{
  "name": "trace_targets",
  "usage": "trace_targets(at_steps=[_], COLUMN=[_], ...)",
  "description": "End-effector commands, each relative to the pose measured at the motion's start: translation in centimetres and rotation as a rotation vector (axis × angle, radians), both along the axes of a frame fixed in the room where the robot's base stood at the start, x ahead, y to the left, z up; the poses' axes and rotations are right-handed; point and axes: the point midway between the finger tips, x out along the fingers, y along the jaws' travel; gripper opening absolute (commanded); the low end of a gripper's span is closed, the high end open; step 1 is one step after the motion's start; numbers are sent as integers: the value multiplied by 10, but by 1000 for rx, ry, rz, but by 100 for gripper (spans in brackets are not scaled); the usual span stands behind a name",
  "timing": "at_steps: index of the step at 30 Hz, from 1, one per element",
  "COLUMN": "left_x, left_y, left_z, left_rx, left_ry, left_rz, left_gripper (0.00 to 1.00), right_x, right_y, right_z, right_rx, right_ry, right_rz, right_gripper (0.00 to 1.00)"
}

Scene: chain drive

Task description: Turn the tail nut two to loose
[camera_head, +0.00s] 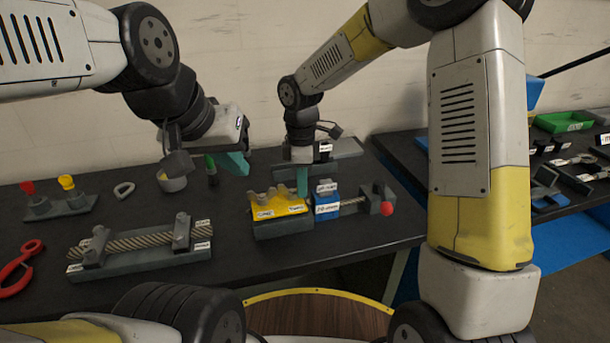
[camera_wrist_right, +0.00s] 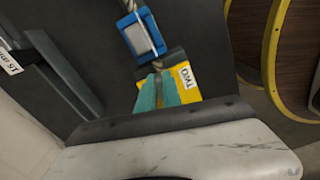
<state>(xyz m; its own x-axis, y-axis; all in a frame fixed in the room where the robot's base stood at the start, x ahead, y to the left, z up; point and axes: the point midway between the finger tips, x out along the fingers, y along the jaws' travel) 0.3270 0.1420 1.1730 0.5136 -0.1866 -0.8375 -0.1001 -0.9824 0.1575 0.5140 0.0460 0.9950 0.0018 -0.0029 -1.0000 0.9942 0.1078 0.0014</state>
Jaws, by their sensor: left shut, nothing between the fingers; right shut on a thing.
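In the right wrist view the fingers (camera_wrist_right: 158,92) close beside the label. The nut's turn angle cannot be seen. My left gripper (camera_head: 237,163) is shut and empty, above the table behind and left of the block.
A blue block (camera_head: 327,207) with a screw and a red ball (camera_head: 387,208) adjoins the yellow block on the right. A grey fixture with a rope-like bar (camera_head: 140,240) lies front left.

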Motion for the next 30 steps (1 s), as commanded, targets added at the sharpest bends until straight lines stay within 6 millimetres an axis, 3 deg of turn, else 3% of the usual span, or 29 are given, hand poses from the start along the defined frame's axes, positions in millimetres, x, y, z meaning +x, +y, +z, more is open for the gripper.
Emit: trace_targets(at_steps=[18,30], left_x=[0,0], left_y=[0,0], left_z=[0,0], left_rx=[0,0], left_ry=[0,0], left_rz=[0,0], left_gripper=[0,0], right_x=[9,10], right_y=[11,16], right_z=[-3,-3], right_rx=[12,14], right_ry=[2,6], right_rz=[578,830], right_gripper=[0,0])
